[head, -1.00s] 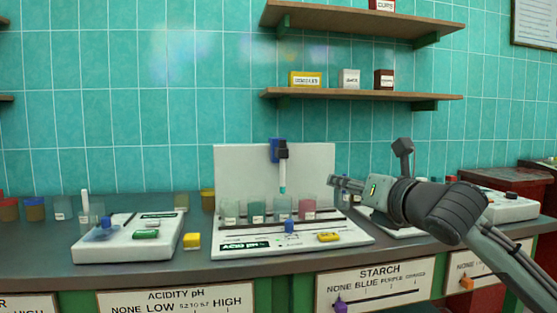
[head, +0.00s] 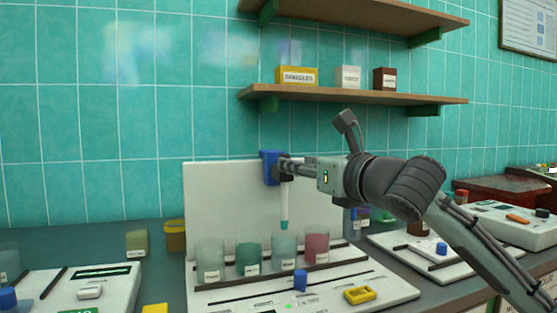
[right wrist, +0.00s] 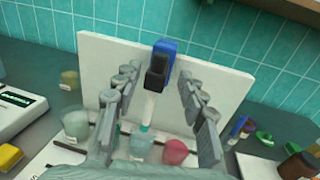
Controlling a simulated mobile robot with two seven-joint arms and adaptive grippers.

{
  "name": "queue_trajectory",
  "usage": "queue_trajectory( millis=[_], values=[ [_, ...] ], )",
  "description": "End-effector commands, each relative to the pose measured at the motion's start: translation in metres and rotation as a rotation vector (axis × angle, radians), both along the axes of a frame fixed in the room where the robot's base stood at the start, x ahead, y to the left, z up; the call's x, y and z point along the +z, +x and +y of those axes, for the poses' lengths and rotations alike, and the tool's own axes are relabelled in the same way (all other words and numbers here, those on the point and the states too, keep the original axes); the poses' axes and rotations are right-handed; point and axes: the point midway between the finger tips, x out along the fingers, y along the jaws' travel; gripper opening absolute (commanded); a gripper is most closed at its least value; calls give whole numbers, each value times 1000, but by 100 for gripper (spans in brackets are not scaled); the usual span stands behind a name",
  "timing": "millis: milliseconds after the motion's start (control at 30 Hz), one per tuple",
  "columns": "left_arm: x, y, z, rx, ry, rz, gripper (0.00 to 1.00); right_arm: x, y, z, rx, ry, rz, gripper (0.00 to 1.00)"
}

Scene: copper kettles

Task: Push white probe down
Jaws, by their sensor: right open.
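The white probe (head: 284,207) hangs upright with a teal tip above the row of beakers. It is fixed under a black holder on a blue mount (head: 270,167) at the front of the white back panel. My right gripper (head: 294,168) reaches in from the right at the height of the black holder. In the right wrist view my right gripper (right wrist: 158,76) is open, with one finger on each side of the black holder (right wrist: 156,74) and the probe (right wrist: 148,112). I cannot tell whether a finger touches them. My left gripper is not in view.
Several beakers stand under the probe, including a green one (head: 248,259) and a pink one (head: 317,248). A blue knob (head: 300,280) and a yellow block (head: 359,295) sit on the board in front. A wooden shelf (head: 350,95) hangs above.

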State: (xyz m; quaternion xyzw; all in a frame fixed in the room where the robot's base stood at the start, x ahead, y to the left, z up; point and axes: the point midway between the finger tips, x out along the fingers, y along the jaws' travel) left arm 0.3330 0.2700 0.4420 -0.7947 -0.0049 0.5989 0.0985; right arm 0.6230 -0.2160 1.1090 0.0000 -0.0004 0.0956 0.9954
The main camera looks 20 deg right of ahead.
Motion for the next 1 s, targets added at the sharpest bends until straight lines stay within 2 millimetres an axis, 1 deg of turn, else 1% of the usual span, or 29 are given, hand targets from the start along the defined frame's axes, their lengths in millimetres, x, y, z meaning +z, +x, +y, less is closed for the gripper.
queue_trajectory(
  millis=[200,333,500,633,733,767,1000],
  values=[
    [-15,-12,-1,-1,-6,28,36,0,36,8,3,5,2,41],
    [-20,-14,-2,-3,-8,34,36,0,53,11,1,4,2,41],
    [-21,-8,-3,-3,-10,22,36,0,63,13,2,1,0,41],
    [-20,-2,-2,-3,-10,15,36,0,64,13,1,-1,0,41],
    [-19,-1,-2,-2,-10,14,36,0,64,13,1,0,0,41],
    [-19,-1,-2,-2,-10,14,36,0,64,13,1,0,0,40],
    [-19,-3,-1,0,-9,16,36,-1,63,13,1,0,1,10]
  ],
)
